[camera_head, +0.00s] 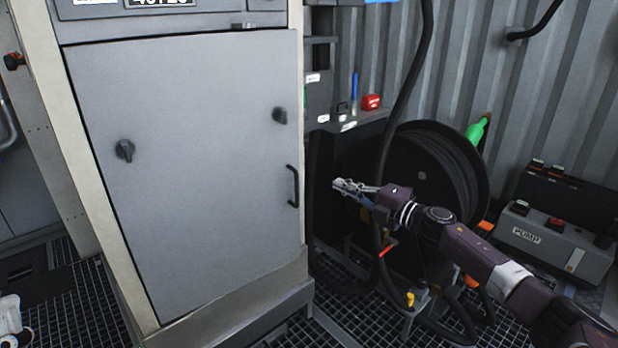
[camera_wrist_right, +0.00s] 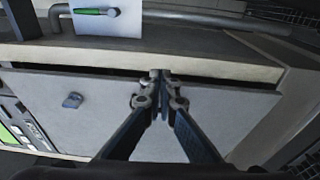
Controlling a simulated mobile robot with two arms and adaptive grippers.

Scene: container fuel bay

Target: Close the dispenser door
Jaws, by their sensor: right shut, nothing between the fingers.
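The dispenser door (camera_head: 200,170) is a flat grey panel on the front of the dispenser cabinet. In the head view it lies in or very near its frame; whether it is fully flush I cannot tell. It has a black handle (camera_head: 292,186) at its right edge and two dark knobs. My right gripper (camera_head: 338,184) is shut and empty, to the right of the handle. In the right wrist view the gripper tips (camera_wrist_right: 160,76) overlap the edge of the door (camera_wrist_right: 110,105), where a dark gap shows; contact is unclear.
A black hose reel (camera_head: 465,175) stands behind my right arm, with a hose hanging in front. A grey pump box (camera_head: 560,245) is at the right by the corrugated wall.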

